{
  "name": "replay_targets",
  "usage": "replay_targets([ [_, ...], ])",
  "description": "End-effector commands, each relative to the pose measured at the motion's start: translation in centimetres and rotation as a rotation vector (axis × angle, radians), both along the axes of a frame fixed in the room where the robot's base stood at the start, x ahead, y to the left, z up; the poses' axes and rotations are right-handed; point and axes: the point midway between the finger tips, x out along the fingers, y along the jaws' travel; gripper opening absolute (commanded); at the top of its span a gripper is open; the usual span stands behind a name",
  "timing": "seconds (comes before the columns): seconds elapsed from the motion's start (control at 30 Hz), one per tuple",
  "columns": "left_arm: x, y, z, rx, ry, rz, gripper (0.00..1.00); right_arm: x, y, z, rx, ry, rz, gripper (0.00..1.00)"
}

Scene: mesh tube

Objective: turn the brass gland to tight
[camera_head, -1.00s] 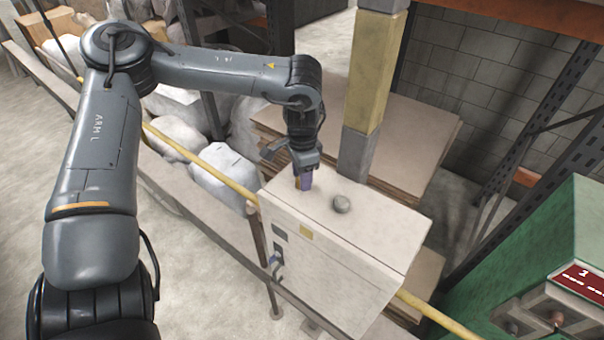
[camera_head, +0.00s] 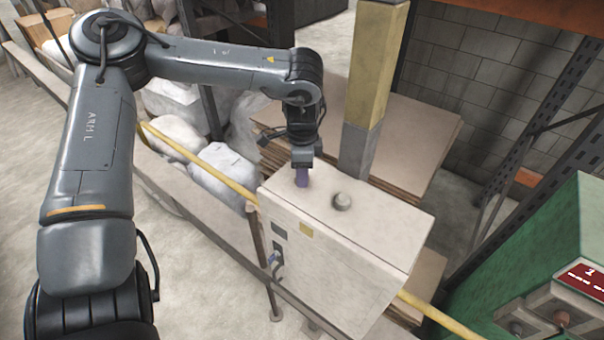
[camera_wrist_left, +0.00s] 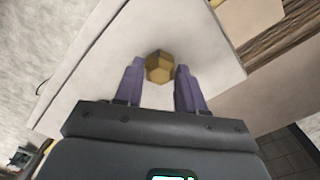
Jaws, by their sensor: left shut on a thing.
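The brass gland (camera_wrist_left: 160,68) is a hex-shaped fitting on the pale top of the cabinet (camera_head: 375,232). In the left wrist view it sits between the two purple fingers of my left gripper (camera_wrist_left: 160,72), which is shut on it. In the head view my left gripper (camera_head: 302,180) points down at the cabinet's top, near its far left part. There the gland is hidden behind the fingers. My right gripper is in neither view.
A grey and yellow post (camera_head: 368,95) rises behind the cabinet. A yellow rail (camera_head: 190,153) runs past it. A green machine (camera_head: 545,250) stands at right.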

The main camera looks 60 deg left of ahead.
Motion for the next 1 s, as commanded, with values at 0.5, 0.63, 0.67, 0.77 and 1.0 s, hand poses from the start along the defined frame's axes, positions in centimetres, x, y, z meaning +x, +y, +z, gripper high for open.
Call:
replay_targets([
  [0.5,0.0,0.0,0.0,0.001,0.001,-0.490,0.09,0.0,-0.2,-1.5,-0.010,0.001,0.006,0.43],
  [0.63,0.0,0.0,0.1,-0.001,-0.001,-0.614,0.09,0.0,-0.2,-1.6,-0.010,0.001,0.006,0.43],
  [0.67,0.0,0.0,0.1,-0.001,-0.001,-0.643,0.09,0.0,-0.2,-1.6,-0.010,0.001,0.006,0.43],
  [0.77,0.0,0.0,0.1,0.000,0.000,-0.738,0.09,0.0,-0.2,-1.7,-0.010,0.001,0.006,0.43],
  [1.0,0.0,0.0,0.1,0.000,-0.001,-0.966,0.09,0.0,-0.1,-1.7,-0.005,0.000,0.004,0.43],
])
